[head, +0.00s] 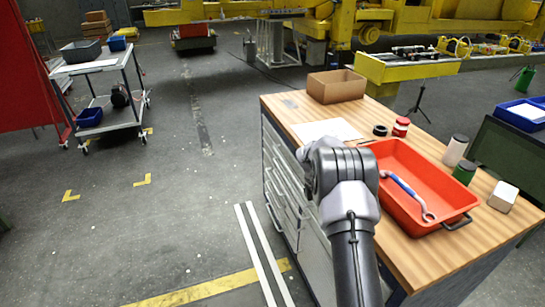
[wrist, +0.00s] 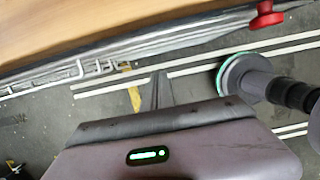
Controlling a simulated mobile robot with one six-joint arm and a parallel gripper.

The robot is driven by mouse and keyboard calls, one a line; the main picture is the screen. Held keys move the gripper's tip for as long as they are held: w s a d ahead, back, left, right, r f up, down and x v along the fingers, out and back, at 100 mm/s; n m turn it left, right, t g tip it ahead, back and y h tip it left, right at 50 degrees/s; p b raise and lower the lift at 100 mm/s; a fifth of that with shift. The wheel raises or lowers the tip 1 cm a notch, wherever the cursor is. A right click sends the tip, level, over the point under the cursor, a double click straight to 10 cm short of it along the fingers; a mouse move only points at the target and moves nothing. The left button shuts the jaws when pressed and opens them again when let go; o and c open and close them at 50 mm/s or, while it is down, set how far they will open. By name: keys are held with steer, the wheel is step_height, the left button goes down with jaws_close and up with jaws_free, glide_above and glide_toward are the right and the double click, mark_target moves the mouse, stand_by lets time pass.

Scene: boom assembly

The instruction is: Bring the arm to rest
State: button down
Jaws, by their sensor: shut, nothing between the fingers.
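My arm rises from the bottom of the head view, with a dark grey link and a light grey joint, and bends at the front left edge of the workbench (head: 455,250). My gripper is hidden in the head view. In the wrist view, my gripper (wrist: 160,78) shows as narrow dark fingers, shut together with nothing between them. It points over the floor beside the bench's drawer side. The bench's wooden top (wrist: 60,35) fills the upper left there. Another part of my own arm, with a green ring, shows at the right.
On the bench, a red tray (head: 398,222) holds a blue-handled wrench (head: 408,193). A cardboard box (head: 336,86), a paper sheet (head: 325,130), a white-bodied jar (head: 455,150) and a white block (head: 503,197) stand around it. A cart (head: 105,98) is at the left. The floor between is clear.

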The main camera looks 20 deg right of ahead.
steer(key=s+a+r+m+t+y+b, duration=0.1)
steer(key=s+a+r+m+t+b, duration=0.25)
steer(key=a+r, duration=0.5)
steer(key=s+a+r+m+g+y+b, duration=0.1)
steer(key=s+a+r+m+b, duration=0.1)
steer(key=s+a+r+m, duration=0.55)
steer(key=s+a+m+t+y+b, duration=0.1)
steer(key=s+a+m, duration=0.4)
steer(key=s, duration=0.5)
steer(key=s+a+r+m+t+y+b, duration=0.1)
steer(key=s+a+m+b, duration=0.3)
steer(key=s+a, duration=0.5)
steer(key=s+m+t, duration=0.1)
steer(key=s+m, duration=0.1)
steer(key=shift+s+a+y, duration=0.15)
steer(key=shift+s+y, duration=0.15)
steer(key=shift+y, duration=0.1)
steer(key=shift+r, duration=0.1)
